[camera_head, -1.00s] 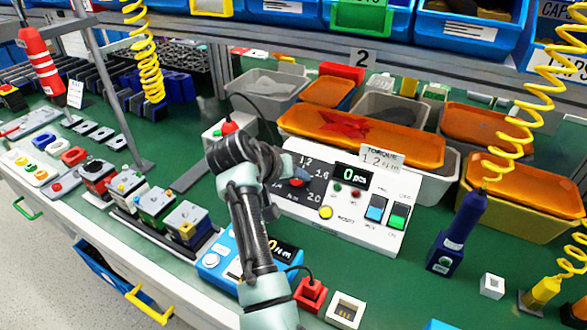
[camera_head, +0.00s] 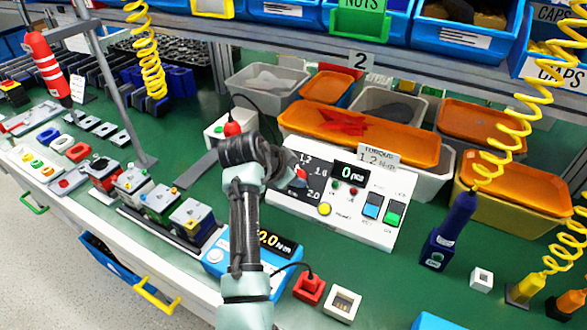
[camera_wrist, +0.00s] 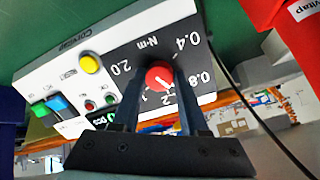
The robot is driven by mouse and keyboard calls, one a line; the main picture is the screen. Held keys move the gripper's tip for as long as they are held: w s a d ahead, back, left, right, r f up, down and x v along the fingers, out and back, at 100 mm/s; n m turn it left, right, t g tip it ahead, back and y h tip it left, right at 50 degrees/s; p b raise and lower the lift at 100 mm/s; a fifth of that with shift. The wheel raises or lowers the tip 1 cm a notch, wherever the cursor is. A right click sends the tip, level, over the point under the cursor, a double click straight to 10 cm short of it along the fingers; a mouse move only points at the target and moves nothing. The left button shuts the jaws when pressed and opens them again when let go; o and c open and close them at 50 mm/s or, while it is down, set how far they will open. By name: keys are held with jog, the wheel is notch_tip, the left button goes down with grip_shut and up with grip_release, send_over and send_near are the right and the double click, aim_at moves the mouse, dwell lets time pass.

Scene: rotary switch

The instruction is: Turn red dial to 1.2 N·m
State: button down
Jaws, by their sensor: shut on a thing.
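The white control box (camera_head: 349,237) carries a black scale panel with a red dial (camera_head: 301,174). My gripper (camera_wrist: 161,70) is shut on the red dial (camera_wrist: 159,78), one dark finger on each side, in the wrist view. That view shows the scale upside down, with 2.0, 0.4 and 0.8 readable. The number below the dial is partly hidden by the gripper. A white mark on the dial points down and to the right, toward that partly hidden number; the exact setting is unclear. A card (camera_head: 378,158) above the box reads torque 1.2 N·m.
The box also has a yellow button (camera_head: 325,209), a blue switch (camera_head: 372,206), a green switch (camera_head: 394,212) and a counter display (camera_head: 351,173). Orange-lidded bins (camera_head: 360,135) stand behind it. A blue torque meter (camera_head: 216,257) lies near my arm. A dark blue screwdriver (camera_head: 452,230) stands at right.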

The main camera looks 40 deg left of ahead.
jog(key=m, duration=0.5)
jog(key=shift+d+m, duration=0.1)
jog(key=shift+m, duration=0.2)
dwell(0.4)
jog(key=shift+c, duration=2.1)
grip_release()
jog(key=p+v, duration=0.1)
jog(key=v, duration=1.2)
jog(key=shift+d+p, duration=0.15)
jog(key=shift+p, duration=0.25)
